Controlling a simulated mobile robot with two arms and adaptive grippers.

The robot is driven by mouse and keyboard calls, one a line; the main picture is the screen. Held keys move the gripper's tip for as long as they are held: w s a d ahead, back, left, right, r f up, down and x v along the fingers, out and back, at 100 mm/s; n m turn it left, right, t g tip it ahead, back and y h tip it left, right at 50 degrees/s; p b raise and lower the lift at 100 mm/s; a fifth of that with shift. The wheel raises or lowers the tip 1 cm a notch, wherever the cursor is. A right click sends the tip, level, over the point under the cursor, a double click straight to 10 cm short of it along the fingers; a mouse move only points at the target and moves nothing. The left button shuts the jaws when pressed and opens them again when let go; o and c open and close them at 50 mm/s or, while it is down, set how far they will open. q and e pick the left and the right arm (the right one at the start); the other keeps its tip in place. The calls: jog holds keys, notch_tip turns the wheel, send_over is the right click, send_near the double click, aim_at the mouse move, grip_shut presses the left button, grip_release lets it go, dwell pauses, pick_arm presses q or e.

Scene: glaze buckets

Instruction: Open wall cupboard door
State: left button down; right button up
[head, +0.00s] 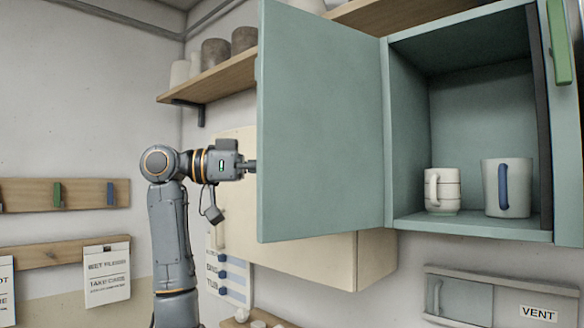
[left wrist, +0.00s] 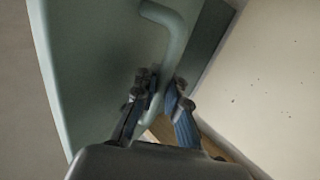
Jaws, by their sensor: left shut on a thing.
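The teal wall cupboard door (head: 322,125) stands wide open, swung out to the left of the teal cupboard (head: 475,110). My left gripper (head: 250,166) is at the door's left edge, and its fingertips are mostly hidden behind the panel. In the left wrist view the gripper (left wrist: 163,85) is shut on the bent, pale teal door handle (left wrist: 176,35), with a finger on each side of its lower end. The same door also shows there (left wrist: 90,60). My right gripper is out of view.
A second door with a green handle (head: 559,40) is at the right. A cream cabinet (head: 335,268) sits behind the open door. A wooden shelf (head: 215,78) holds pots at upper left.

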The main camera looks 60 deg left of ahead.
pick_arm(q)
jog(key=shift+s+r, duration=0.1)
jog(key=c, duration=1.5)
grip_release()
jog(key=shift+s, duration=0.1)
jog(key=shift+o, duration=0.6)
jog(key=shift+s+a, duration=0.1)
jog(key=shift+s, duration=0.2)
jog(key=v, duration=1.2)
